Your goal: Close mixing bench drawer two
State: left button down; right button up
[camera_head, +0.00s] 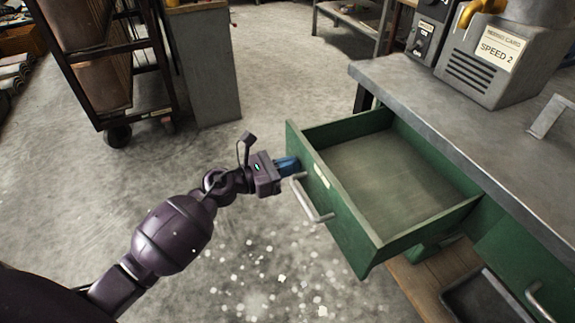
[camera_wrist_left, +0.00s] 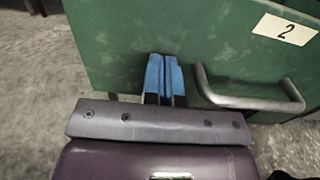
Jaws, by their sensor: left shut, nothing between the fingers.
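The green drawer (camera_head: 362,240) of the bench is pulled well out and looks empty inside. Its front carries a label reading 2 (camera_wrist_left: 285,29) and a metal bar handle (camera_head: 311,203), which also shows in the left wrist view (camera_wrist_left: 248,98). My left gripper (camera_head: 295,164) is shut and empty, its blue fingertips at the drawer front beside the handle. In the left wrist view the fingertips (camera_wrist_left: 165,68) point at the green front, left of the handle. I cannot tell whether they touch it. My right gripper is not in view.
The grey bench top (camera_head: 425,95) holds a machine marked SPEED 2 (camera_head: 470,75). Another green drawer (camera_head: 510,255) and a dark tray (camera_head: 485,300) are at lower right. A wheeled cart (camera_head: 105,75) and a grey cabinet (camera_head: 208,75) stand at the back left. Floor between is clear.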

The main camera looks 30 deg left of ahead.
aim_at(378, 150)
pick_arm(q)
jog(key=b+x, duration=0.1)
jog(key=x, duration=1.1)
jog(key=b+x, duration=0.1)
jog(key=x, duration=1.2)
jog(key=shift+f+b, duration=0.2)
jog(key=shift+b, duration=0.2)
jog(key=shift+w+d+r, duration=0.1)
jog(key=shift+w+d, duration=0.35)
jog(key=shift+w+r, duration=0.1)
jog(key=shift+r, duration=0.25)
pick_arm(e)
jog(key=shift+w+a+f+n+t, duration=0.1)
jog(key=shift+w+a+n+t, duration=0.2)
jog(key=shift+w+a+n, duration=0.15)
